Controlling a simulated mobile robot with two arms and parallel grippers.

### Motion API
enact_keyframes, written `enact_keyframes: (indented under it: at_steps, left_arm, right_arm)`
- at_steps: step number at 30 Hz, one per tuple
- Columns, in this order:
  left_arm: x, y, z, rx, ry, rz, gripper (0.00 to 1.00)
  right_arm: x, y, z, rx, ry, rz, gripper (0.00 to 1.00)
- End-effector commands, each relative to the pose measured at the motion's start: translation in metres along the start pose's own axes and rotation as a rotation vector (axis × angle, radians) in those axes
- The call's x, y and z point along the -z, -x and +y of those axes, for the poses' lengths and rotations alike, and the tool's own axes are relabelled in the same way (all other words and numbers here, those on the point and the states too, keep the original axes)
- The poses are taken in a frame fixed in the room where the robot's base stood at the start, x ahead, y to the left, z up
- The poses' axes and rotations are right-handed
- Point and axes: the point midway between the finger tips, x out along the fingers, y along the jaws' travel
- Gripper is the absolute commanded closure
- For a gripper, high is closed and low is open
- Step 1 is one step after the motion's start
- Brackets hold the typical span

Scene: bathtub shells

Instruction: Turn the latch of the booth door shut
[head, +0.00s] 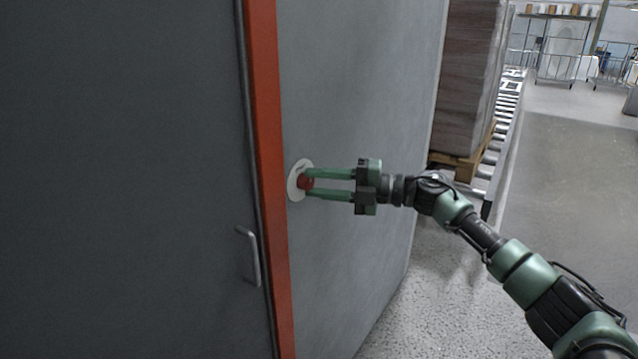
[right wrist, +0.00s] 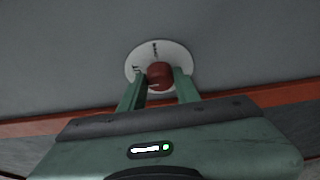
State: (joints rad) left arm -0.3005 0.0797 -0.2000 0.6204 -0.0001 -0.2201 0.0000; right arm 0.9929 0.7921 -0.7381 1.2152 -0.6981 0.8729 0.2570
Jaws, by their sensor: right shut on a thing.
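The latch is a red knob (head: 306,183) on a round white plate (head: 295,190), set in the grey wall right of the orange door post. In the right wrist view the red knob (right wrist: 160,75) stands in front of the white plate (right wrist: 178,52), which bears small dark marks. My right gripper (head: 310,184) reaches in from the right and is shut on the knob, one finger on each side. The dark grey booth door (head: 120,180) is on the left, with its edge against the orange post (head: 266,150). My left gripper is not in view.
A metal pull handle (head: 255,258) sticks out from the door. A wrapped stack on a pallet (head: 468,80) and a roller conveyor (head: 505,120) stand behind at the right. The grey floor (head: 570,170) at the right is open.

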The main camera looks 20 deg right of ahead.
Motion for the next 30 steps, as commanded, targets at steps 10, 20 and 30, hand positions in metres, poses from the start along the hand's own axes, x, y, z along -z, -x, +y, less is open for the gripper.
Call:
enact_keyframes:
  at_steps: [10,20,30]
  left_arm:
    - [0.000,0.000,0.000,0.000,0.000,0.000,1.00]
    - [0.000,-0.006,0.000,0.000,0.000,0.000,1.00]
    - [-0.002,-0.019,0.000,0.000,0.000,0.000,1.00]
  right_arm:
    - [0.001,0.000,-0.001,0.002,0.000,0.002,0.46]
    - [-0.001,0.018,-0.003,0.003,0.000,-0.002,0.46]
    - [0.000,0.070,-0.003,0.003,0.000,0.000,0.46]
